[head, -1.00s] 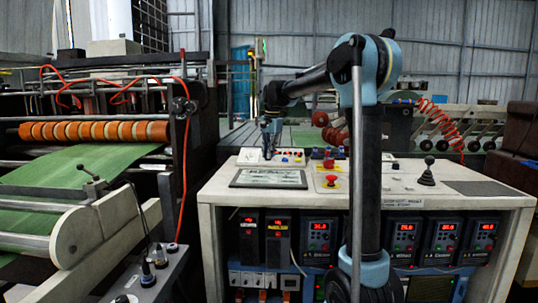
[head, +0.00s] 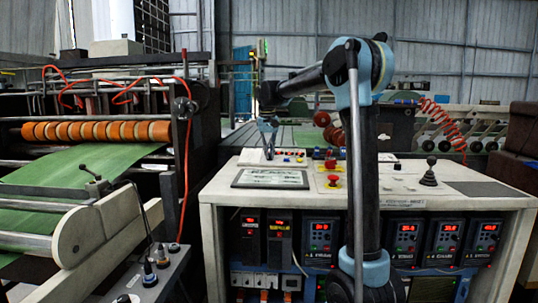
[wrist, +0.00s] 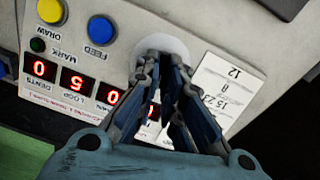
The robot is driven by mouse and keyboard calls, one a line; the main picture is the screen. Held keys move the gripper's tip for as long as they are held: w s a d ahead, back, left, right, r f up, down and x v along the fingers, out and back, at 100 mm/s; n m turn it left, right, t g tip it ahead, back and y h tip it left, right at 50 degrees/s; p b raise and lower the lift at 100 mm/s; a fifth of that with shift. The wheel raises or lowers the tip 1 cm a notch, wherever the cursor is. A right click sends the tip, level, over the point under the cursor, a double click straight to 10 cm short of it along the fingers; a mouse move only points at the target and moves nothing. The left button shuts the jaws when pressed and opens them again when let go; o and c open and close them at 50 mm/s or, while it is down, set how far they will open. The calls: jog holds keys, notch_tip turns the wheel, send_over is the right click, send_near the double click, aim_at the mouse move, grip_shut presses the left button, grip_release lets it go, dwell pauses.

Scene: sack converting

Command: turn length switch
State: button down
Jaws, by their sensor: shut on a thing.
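The length switch is mostly hidden between my fingers; its round white plate (wrist: 178,46) shows in the wrist view beside a white label with numbers (wrist: 222,92). My gripper (wrist: 163,58) is shut on the switch, with both fingertips over the plate. In the head view my gripper (head: 268,152) points down at the small sloped panel (head: 250,158) at the back left of the console. The switch itself cannot be made out there.
Beside my fingers are a blue button (wrist: 101,30), a yellow button (wrist: 50,10) and red digit displays (wrist: 76,81). On the console (head: 205,196) stand a red mushroom button (head: 333,180) and a black joystick (head: 429,173). A machine with green sheet (head: 85,165) stands at left.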

jog(key=shift+n, duration=0.3)
dwell(0.4)
jog(key=c, duration=1.7)
grip_release()
jog(key=r, duration=1.1)
jog(key=shift+s+a+r, duration=0.3)
jog(key=shift+s+r, duration=0.05)
jog(key=shift+r, duration=0.05)
jog(key=shift+c, duration=0.6)
grip_shut()
